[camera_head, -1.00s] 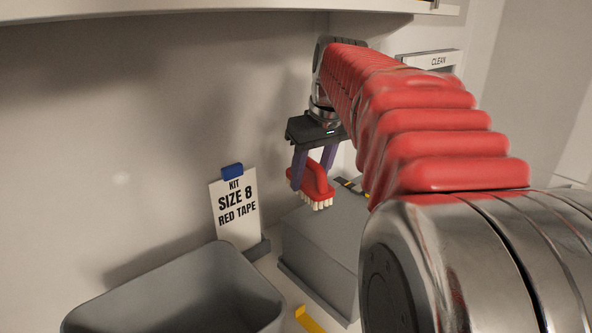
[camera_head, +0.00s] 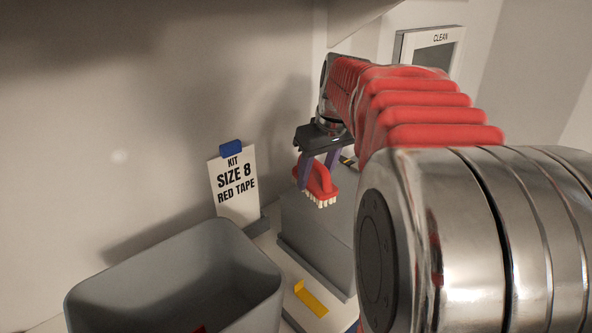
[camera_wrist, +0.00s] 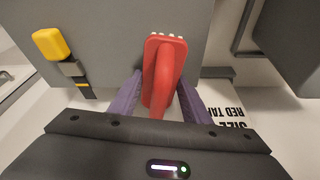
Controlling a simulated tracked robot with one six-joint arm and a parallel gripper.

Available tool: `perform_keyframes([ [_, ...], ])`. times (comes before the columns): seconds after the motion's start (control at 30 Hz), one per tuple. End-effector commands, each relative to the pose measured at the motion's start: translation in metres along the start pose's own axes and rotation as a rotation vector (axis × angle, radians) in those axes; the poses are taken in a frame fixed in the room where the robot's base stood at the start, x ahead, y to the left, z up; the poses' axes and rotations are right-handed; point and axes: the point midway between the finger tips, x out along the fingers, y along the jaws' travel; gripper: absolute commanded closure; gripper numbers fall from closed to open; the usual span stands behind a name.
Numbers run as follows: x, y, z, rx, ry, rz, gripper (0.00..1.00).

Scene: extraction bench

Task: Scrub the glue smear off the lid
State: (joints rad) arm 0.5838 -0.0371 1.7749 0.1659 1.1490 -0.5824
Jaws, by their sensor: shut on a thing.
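My gripper (camera_head: 318,178) is shut on a red brush (camera_head: 319,180) with white bristles, its handle between the purple fingers. The brush also shows in the wrist view (camera_wrist: 163,75). A grey box (camera_head: 312,232) is below the brush, with its flat grey lid (camera_wrist: 110,35) behind the brush in the wrist view. The bristles point down at the lid; I cannot tell whether they touch it. I can make out no glue smear; the brush and arm cover part of the lid.
A grey bin (camera_head: 175,268) stands at the front left. A card reading "KIT SIZE 8 RED TAPE" (camera_head: 234,185) stands by the wall. A yellow piece (camera_head: 311,298) lies before the box. A yellow-ended item (camera_wrist: 53,45) is at the wrist view's upper left.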

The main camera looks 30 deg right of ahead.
Motion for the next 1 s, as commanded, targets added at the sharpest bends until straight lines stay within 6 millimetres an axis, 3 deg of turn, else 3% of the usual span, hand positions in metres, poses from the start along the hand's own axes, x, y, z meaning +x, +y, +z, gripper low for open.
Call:
perform_keyframes([
  [0.27,0.001,0.026,-0.002,0.004,-0.001,0.0,0.9],
  [0.73,0.001,0.049,-0.004,0.0,-0.001,0.0,0.9],
  [1.0,0.001,0.03,-0.003,-0.005,-0.001,-0.002,0.9],
])
